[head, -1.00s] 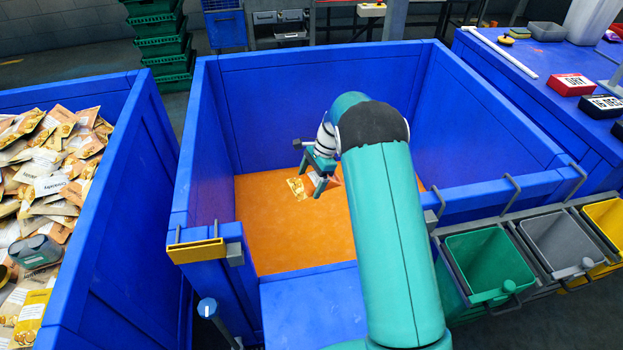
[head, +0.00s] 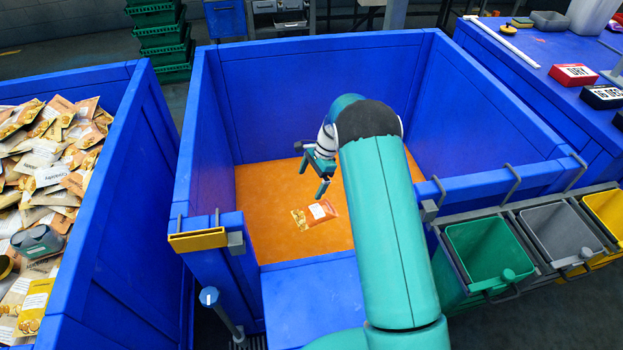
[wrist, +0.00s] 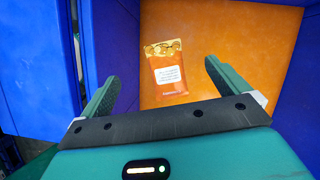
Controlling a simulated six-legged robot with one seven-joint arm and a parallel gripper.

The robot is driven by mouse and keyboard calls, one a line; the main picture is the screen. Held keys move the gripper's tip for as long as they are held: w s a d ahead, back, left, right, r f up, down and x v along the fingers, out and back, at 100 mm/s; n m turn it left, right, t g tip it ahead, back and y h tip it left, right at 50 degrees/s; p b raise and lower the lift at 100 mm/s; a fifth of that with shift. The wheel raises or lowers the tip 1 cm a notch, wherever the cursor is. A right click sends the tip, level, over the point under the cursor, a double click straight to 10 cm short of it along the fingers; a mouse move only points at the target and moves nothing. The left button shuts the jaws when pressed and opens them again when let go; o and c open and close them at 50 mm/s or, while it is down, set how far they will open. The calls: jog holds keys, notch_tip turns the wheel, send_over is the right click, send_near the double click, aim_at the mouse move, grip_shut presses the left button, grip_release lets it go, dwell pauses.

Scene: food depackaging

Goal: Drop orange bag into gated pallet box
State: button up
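The orange bag (head: 315,214) has a white label and a picture of yellow food at one end. It shows below my gripper in the head view, apart from the fingers, over the orange floor of the gated pallet box (head: 300,53). I cannot tell whether it is still falling or lies on the floor. In the wrist view the bag (wrist: 166,72) shows whole, beyond the fingertips. My gripper (head: 314,178) is inside the box's walls. In the wrist view my gripper (wrist: 161,75) is open, its two fingers wide apart with nothing between them.
A blue bin (head: 125,190) full of food bags stands at the left. Green, grey and yellow small bins (head: 487,255) hang at the right front. A blue table (head: 530,75) with date signs stands at the right. The box's front has a lowered gate opening.

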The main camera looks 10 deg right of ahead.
jog(key=v, duration=1.3)
jog(key=shift+r, duration=0.4)
jog(key=shift+d+r, duration=0.1)
jog(key=s+a+r+n+t+h, duration=0.1)
jog(key=s+r+n, duration=0.2)
jog(key=s+r, duration=0.6)
jog(key=s+a+r+n+t+h, duration=0.15)
jog(key=s+r+n, duration=0.35)
jog(key=r, duration=0.6)
jog(key=s+a+r+n+t+h, duration=0.1)
jog(key=s+n+t, duration=0.3)
jog(key=s, duration=2)
jog(key=n+h, duration=0.1)
jog(key=n, duration=0.2)
jog(key=shift+r, duration=0.25)
